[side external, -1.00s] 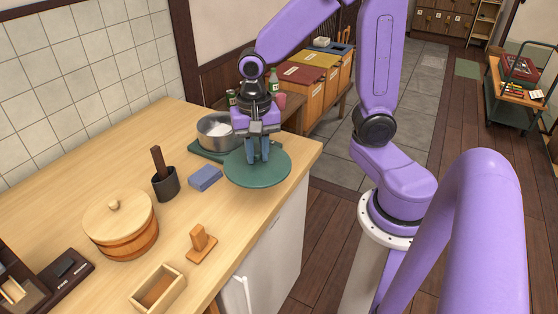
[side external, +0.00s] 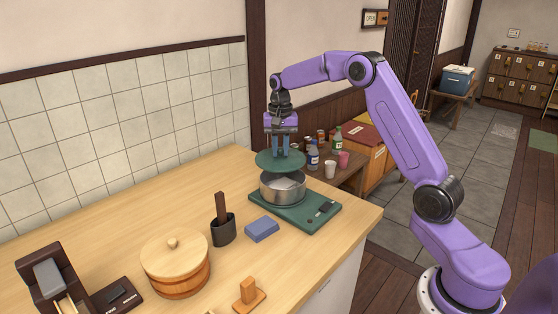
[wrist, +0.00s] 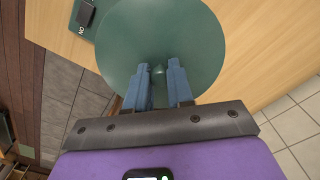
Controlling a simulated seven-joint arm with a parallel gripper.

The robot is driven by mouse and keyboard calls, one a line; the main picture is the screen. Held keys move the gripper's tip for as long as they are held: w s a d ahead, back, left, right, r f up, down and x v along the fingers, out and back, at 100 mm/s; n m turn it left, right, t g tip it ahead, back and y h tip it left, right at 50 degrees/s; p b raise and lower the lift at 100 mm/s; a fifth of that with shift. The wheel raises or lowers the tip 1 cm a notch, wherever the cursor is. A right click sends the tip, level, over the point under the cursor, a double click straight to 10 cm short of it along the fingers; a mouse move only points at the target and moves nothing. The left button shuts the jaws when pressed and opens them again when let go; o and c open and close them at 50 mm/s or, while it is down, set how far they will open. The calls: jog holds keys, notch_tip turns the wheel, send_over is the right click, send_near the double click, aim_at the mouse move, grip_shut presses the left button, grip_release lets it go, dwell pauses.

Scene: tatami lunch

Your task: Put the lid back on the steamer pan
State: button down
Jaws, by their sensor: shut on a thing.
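The lid is a round dark green disc (side external: 266,161), held level just above the steamer pan in the side view. It also fills the upper middle of the wrist view (wrist: 160,35). My gripper (side external: 280,152) is shut on the knob at the lid's centre, and the knob shows between the blue fingers (wrist: 159,82). The steamer pan (side external: 283,190) is a round metal pan on a green base (side external: 306,220) with a dark control. A gap shows between lid and pan, and the pan's opening is partly visible. In the wrist view the lid hides the pan.
A blue block (side external: 262,229) and a dark holder with a brown handle (side external: 223,228) stand left of the base. A lidded wooden tub (side external: 176,265) and a wooden stand (side external: 248,296) are nearer the front. Bottles and cups (side external: 330,168) stand on a separate low table behind.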

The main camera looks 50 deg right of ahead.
jog(key=shift+w+d+f, duration=0.1)
jog(key=shift+w+d, duration=0.2)
jog(key=shift+d, duration=0.35)
jog(key=shift+w+d+f, duration=0.1)
jog(key=shift+w+d, duration=0.15)
jog(key=shift+d, duration=0.35)
jog(key=shift+f, duration=3.15)
jog(key=shift+f, duration=0.15)
jog(key=shift+c, duration=2.2)
grip_release()
jog(key=shift+r, duration=3.5)
